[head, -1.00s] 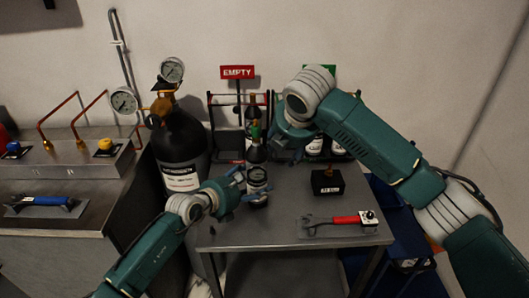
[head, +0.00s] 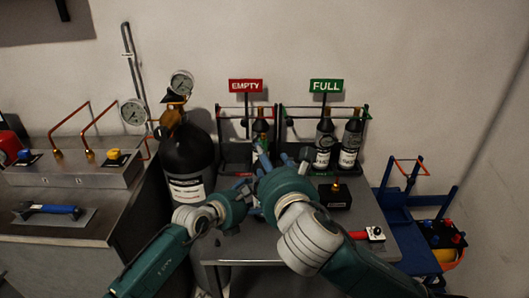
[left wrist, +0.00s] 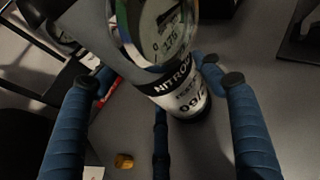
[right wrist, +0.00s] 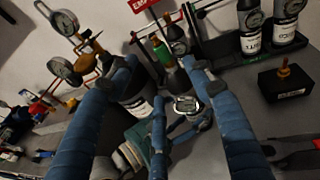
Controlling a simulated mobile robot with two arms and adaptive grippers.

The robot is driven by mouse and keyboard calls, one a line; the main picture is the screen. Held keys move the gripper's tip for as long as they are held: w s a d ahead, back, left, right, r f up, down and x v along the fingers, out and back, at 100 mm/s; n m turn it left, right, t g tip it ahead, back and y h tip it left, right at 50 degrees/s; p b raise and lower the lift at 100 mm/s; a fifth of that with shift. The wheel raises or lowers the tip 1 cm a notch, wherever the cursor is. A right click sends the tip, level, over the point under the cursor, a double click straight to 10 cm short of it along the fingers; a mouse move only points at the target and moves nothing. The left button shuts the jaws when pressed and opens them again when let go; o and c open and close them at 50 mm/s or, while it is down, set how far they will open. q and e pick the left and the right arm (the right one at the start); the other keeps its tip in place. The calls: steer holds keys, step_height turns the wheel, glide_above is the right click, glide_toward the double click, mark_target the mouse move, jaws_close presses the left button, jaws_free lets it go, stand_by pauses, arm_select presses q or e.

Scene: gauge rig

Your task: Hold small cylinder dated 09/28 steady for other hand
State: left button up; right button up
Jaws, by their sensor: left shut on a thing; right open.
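The small cylinder (left wrist: 188,98) carries a white NITROGEN label with a partly readable date starting "09/2".
Behind stand the EMPTY rack (head: 219,125), holding a dark cylinder, and the FULL rack (head: 367,112), holding two cylinders (head: 324,140). A black block (head: 336,198) and a red-handled wrench (head: 368,234) lie on the right. A large black cylinder (head: 188,150) stands left of the table.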

mark_target(263, 143)
steer(key=x, duration=0.9)
steer(key=shift+w+f, duration=0.1)
jaws_close()
